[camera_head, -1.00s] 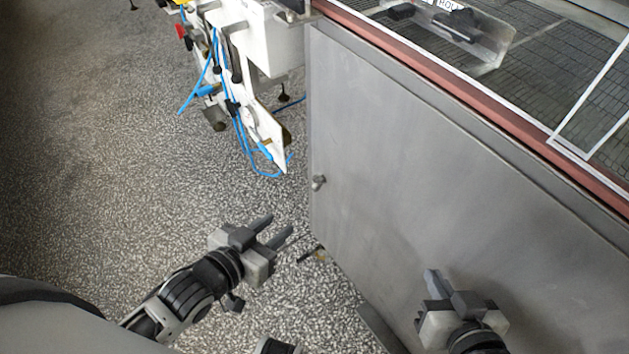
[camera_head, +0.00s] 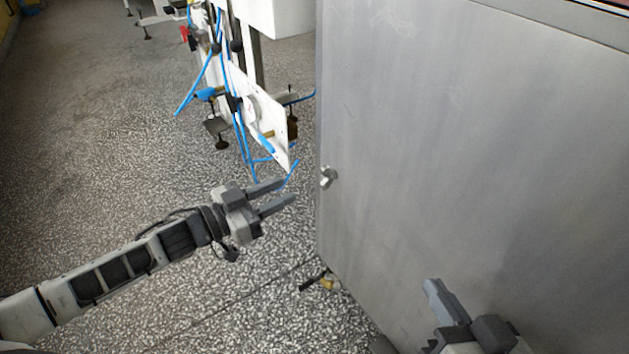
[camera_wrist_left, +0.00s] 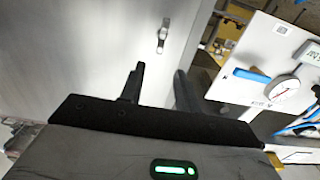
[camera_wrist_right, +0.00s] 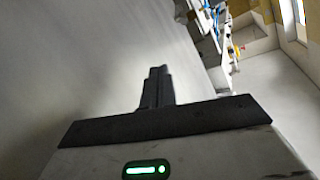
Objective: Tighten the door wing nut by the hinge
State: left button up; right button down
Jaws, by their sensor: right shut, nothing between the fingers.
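The wing nut (camera_head: 328,177) is a small silvery fitting near the left edge of the grey metal door panel (camera_head: 450,150). It also shows in the left wrist view (camera_wrist_left: 164,34), beyond my left fingertips. My left gripper (camera_head: 288,192) is open and empty, left of and slightly below the wing nut, its fingers pointing toward the panel edge and apart from it. My right gripper (camera_head: 432,288) is shut and empty, low in front of the panel, right of and below the wing nut. In the right wrist view its fingers (camera_wrist_right: 158,75) are together. No hinge can be made out.
A white machine frame (camera_head: 262,120) with blue hoses stands on the floor behind, left of the panel. The speckled floor (camera_head: 110,170) at left is open.

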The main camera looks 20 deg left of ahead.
aim_at(321, 173)
pick_arm(q)
jog(key=b+x, duration=0.2)
jog(key=x, duration=0.6)
jog(key=shift+w+d, duration=0.15)
jog(key=shift+w, duration=0.05)
jog(key=shift+w+d, duration=0.15)
grip_shut()
pick_arm(e)
jog(key=shift+w+a+r+m+t+y, duration=0.15)
jog(key=shift+a+r+m+t+y, duration=0.25)
jog(key=shift+r+m+y, duration=0.15)
